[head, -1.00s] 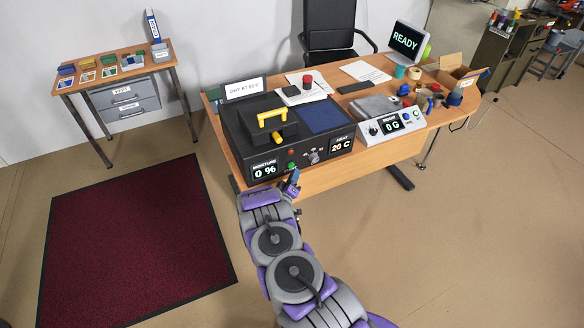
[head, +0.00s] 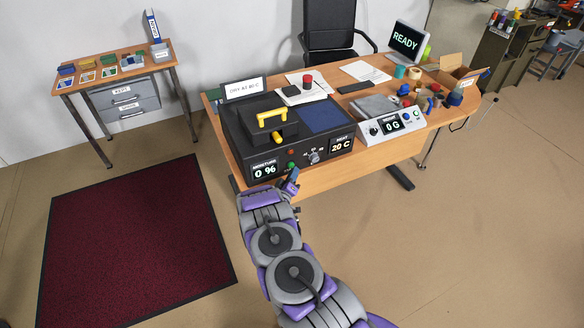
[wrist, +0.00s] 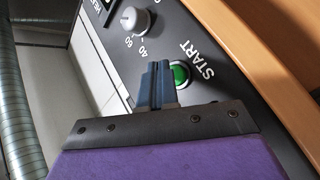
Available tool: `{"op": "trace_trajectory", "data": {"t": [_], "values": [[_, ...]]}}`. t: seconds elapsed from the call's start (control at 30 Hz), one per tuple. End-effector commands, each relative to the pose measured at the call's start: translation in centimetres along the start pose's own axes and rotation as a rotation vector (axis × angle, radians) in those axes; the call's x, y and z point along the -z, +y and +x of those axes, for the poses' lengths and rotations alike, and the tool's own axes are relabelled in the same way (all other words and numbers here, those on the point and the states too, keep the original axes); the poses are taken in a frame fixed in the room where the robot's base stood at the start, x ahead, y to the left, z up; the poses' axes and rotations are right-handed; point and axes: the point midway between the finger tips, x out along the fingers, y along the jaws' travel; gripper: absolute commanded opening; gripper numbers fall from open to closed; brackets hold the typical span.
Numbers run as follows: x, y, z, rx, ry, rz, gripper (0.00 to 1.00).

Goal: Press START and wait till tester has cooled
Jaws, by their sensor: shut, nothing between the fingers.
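The tester is a black box (head: 233,134) on the wooden desk. Its displays read moisture 0 % and heat 20 C. A yellow handle (head: 271,117) stands on its top. The green START button (wrist: 181,74) is on its front panel, beside the heat knob (wrist: 135,19). My gripper (wrist: 158,66) is shut and empty, its blue fingertips close beside the START button in the wrist view. I cannot tell whether they touch the panel. In the head view my gripper (head: 293,174) is just below the green button (head: 291,166). A sign (head: 243,88) behind the tester is hard to read.
A scale (head: 391,125) reading 0 G is right of the tester. A monitor (head: 405,42) shows READY. An open cardboard box (head: 459,76) and small items crowd the desk's right end. A side table (head: 112,63) stands at left. The floor around the dark red mat (head: 135,240) is clear.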

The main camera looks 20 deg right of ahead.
Motion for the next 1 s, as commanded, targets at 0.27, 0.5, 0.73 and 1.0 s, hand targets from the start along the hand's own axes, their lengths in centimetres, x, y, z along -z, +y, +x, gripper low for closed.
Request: {"op": "trace_trajectory", "data": {"t": [0.27, 0.5, 0.73, 1.0], "values": [[0.14, -0.18, 0.21, 0.000, 0.000, 0.001, 0.00], [0.28, -0.32, 0.40, 0.000, 0.000, 0.001, 0.00], [0.42, -0.44, 0.58, 0.000, 0.000, 0.001, 0.00], [0.32, -0.26, 0.39, 0.000, 0.000, 0.000, 0.00]]}}
